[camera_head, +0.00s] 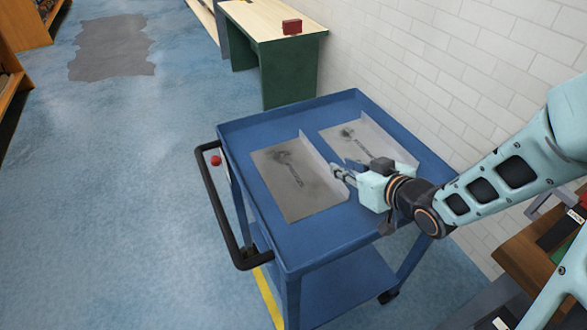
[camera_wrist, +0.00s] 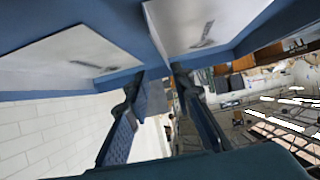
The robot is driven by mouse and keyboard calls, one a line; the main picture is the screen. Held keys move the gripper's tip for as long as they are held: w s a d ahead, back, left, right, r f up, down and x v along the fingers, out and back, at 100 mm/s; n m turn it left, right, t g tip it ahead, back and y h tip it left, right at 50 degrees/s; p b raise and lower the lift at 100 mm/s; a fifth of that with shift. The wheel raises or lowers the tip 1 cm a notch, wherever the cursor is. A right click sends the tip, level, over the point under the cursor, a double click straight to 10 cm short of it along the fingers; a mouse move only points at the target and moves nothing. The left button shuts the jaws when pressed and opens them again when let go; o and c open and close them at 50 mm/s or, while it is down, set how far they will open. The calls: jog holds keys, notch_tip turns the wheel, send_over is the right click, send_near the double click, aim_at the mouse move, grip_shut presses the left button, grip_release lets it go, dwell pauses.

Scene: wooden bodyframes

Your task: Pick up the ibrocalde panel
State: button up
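Two grey metal panels with dark printed marks lie on the blue cart's top. The left panel (camera_head: 290,195) has a raised edge along its right side, and the right panel (camera_head: 375,152) has one along its far right side. The print is too small to read, so I cannot tell which is the ibrocalde panel. My gripper (camera_head: 343,172) is by the left panel's raised edge, between the panels. In the wrist view its two fingers (camera_wrist: 158,80) are spread apart, with nothing clamped between them. A panel's raised edge (camera_wrist: 154,32) shows beyond the gap; contact is unclear.
The blue cart (camera_head: 238,128) has a raised rim and a black handle (camera_head: 222,210) on its left. A white brick wall (camera_head: 450,70) stands behind. A green workbench (camera_head: 285,75) with a red box (camera_head: 292,27) is at the back. Floor at left is clear.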

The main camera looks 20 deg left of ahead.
aim_at(323, 159)
jog(key=x, duration=0.2)
jog(key=b+x, duration=0.1)
jog(key=x, duration=0.2)
jog(key=shift+s+f, duration=0.2)
jog(key=shift+s, duration=0.05)
jog(key=x, duration=0.2)
jog(key=b+x, duration=0.2)
jog(key=x, duration=0.1)
jog(key=shift+w+a+r, duration=0.1)
jog(key=shift+w+a, duration=0.1)
jog(key=shift+a, duration=0.25)
grip_shut()
jog(key=shift+r, duration=0.1)
